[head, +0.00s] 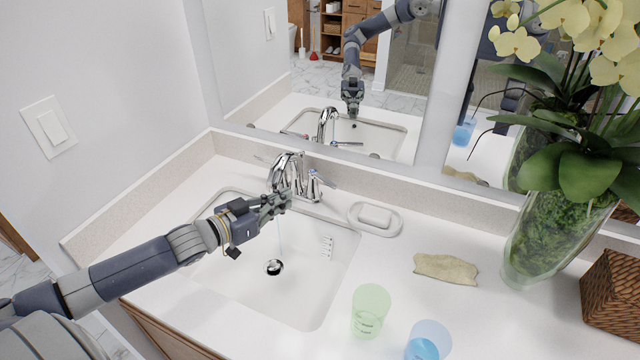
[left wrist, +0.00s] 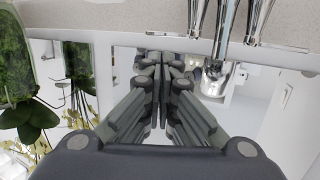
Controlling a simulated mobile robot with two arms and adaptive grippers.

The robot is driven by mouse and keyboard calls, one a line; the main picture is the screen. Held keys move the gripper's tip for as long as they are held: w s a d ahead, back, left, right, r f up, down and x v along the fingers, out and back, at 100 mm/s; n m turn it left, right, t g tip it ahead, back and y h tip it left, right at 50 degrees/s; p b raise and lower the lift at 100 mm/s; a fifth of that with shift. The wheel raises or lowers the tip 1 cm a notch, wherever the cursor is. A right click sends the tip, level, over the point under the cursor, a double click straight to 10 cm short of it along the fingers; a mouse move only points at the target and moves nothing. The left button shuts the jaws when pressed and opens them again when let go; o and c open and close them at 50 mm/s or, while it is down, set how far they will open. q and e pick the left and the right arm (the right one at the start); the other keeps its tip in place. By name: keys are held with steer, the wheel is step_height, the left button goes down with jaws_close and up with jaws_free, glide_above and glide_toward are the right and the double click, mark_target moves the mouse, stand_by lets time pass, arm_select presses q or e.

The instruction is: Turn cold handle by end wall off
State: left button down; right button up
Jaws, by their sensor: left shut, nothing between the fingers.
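The chrome faucet (head: 287,170) stands behind the basin, near the end wall on the left. Its right-hand handle (head: 314,186) has a blue mark and a lever pointing to the right; the other handle is largely hidden by the spout. A thin stream of water (head: 280,236) falls into the sink (head: 310,285). My left gripper (head: 286,199) is shut and empty in front of the faucet, close to the blue-marked handle; I cannot tell if it touches. In the left wrist view, its closed fingers (left wrist: 161,68) are beside the chrome spout (left wrist: 215,75).
A soap dish (head: 391,224), a tan stone-like piece (head: 446,268), a green cup (head: 370,311) and a blue cup (head: 428,341) are on the counter. A glass orchid vase (head: 545,237) and wicker basket (head: 612,293) stand right. The mirror (head: 300,75) reflects my arm.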

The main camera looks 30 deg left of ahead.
arm_select(q)
steer(key=p+x, duration=0.2)
steer(key=x, duration=1.1)
steer(key=shift+s, duration=0.1)
steer(key=shift+d, duration=0.1)
